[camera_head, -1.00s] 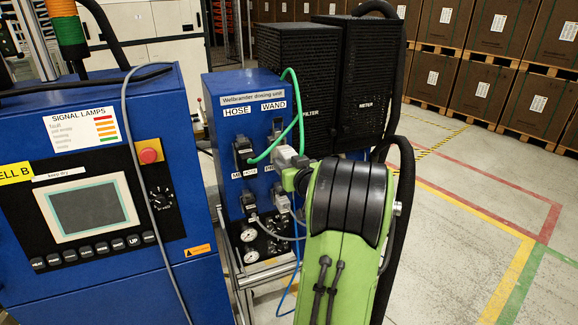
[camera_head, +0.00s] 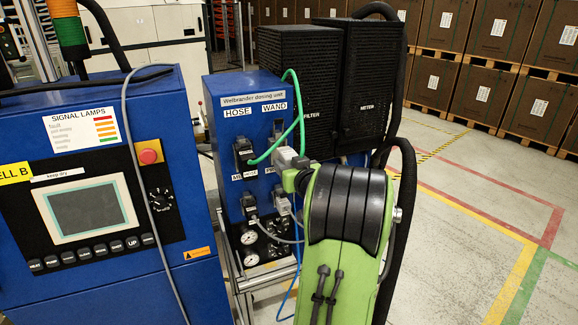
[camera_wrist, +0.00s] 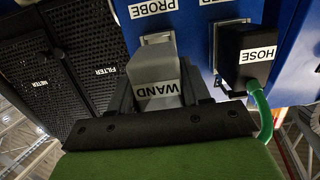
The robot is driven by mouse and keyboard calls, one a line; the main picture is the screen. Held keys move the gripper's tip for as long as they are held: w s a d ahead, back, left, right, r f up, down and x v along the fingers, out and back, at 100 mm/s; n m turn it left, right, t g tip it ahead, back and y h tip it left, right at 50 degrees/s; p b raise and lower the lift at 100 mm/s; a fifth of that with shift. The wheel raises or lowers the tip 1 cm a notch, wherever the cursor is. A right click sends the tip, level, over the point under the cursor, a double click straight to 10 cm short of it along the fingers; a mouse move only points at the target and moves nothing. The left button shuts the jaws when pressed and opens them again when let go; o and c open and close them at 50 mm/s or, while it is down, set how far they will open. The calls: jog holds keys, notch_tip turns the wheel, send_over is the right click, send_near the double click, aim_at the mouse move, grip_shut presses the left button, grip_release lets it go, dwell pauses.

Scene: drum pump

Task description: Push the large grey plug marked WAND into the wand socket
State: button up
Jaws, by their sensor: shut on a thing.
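The large grey plug marked WAND (camera_wrist: 158,88) is between the jaws of my gripper (camera_wrist: 155,100), its label upside down in the wrist view. In the head view the grey plug (camera_head: 286,158) shows at the tip of my green arm, in front of the blue panel. The wand socket (camera_head: 278,128) is the dark opening under the WAND label. In the wrist view a metal socket frame (camera_wrist: 158,38) shows just behind the plug; the plug hides most of it. The plug looks apart from the panel, but the exact gap cannot be told.
A black HOSE plug (camera_wrist: 248,55) with a green hose (camera_head: 299,100) sits beside the wand socket, and the hose loops close by. Black filter and meter housings (camera_head: 297,85) stand to the right.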

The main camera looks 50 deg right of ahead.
aim_at(283, 158)
jog(key=shift+x, duration=1.2)
jog(key=shift+r, duration=0.1)
jog(key=shift+w+d+r+b, duration=0.15)
jog(key=shift+w+d+b, duration=0.25)
jog(key=shift+w, duration=0.3)
dwell(1.4)
jog(key=o, duration=1.3)
jog(key=shift+w, duration=0.1)
jog(key=shift+c, duration=0.2)
